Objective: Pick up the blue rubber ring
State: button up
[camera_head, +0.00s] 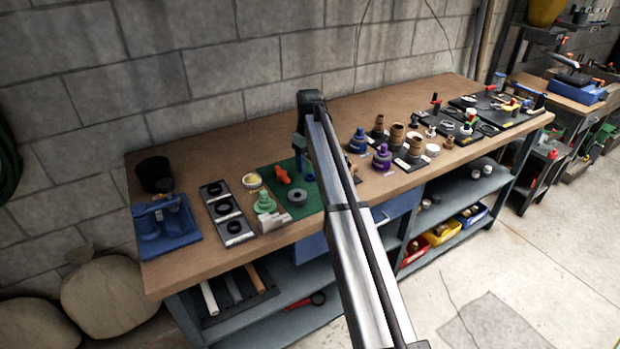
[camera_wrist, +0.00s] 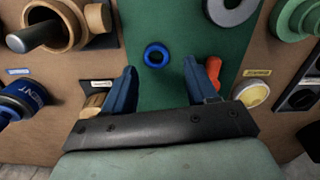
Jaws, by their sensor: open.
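The blue rubber ring (camera_wrist: 156,54) lies flat on the green mat (camera_wrist: 178,20) in the wrist view, with the mat showing through its hole. My gripper (camera_wrist: 158,75) is open and empty, with its two blue fingers apart. In the wrist view the ring is between and just beyond the fingertips, not touched by them. In the head view my gripper (camera_head: 301,142) is over the right part of the green mat (camera_head: 308,207), largely hidden by my arm.
A grey ring (camera_head: 297,196) and a red-orange tool (camera_head: 283,175) share the mat. The red-orange tool (camera_wrist: 213,72) lies close beside the right finger in the wrist view. A green stepped fitting (camera_head: 265,203) stands left of the mat, and brown fittings (camera_head: 395,137) stand to the right.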

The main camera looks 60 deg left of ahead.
jog(key=shift+a+f, duration=0.15)
jog(key=shift+f, duration=2.05)
jog(key=c, duration=1)
jog(key=shift+o, duration=0.2)
notch_tip(320, 180, up, 10)
jog(key=o, duration=0.5)
jog(key=shift+c, duration=0.2)
jog(key=c, duration=0.4)
jog(key=shift+n, duration=0.7)
jog(key=s+a, duration=0.2)
jog(key=s, duration=0.3)
jog(key=s+a, duration=0.3)
jog(key=s, duration=0.3)
jog(key=s+a+f, duration=0.1)
jog(key=s+a, duration=0.2)
jog(key=s, duration=0.2)
jog(key=shift+s, duration=0.4)
jog(key=shift+m, duration=0.7)
